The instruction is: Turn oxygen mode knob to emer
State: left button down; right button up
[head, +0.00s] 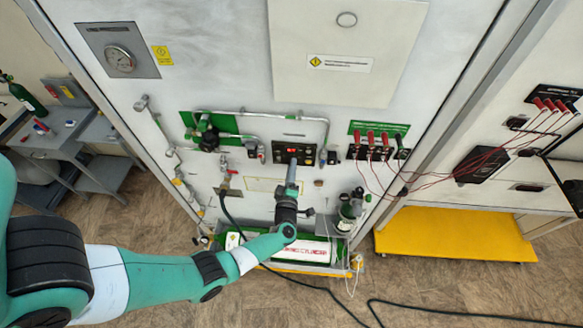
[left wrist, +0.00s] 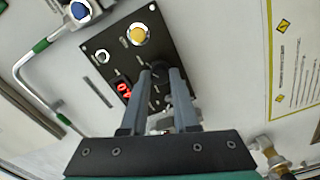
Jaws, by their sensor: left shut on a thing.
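The oxygen control panel (head: 308,149) is a small black plate in the middle of the white cabinet front. My left gripper (head: 291,164) reaches up to the panel from below. In the left wrist view its two fingers (left wrist: 161,72) are closed around a dark knob (left wrist: 160,76) on the panel. The knob is mostly hidden by the fingers, and its pointer and mode marking cannot be read. My right gripper is out of view.
A green-backed strip of red plugs (head: 378,140) with red wires is to the right. A black hose (head: 325,292) lies on the floor.

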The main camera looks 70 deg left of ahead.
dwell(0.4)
pick_arm(q)
jog(key=c, duration=0.7)
grip_release()
jog(key=shift+o, duration=0.2)
jog(key=v, duration=1.1)
jog(key=shift+s+d+p, duration=0.15)
jog(key=shift+d+p, duration=0.1)
jog(key=shift+p, duration=0.2)
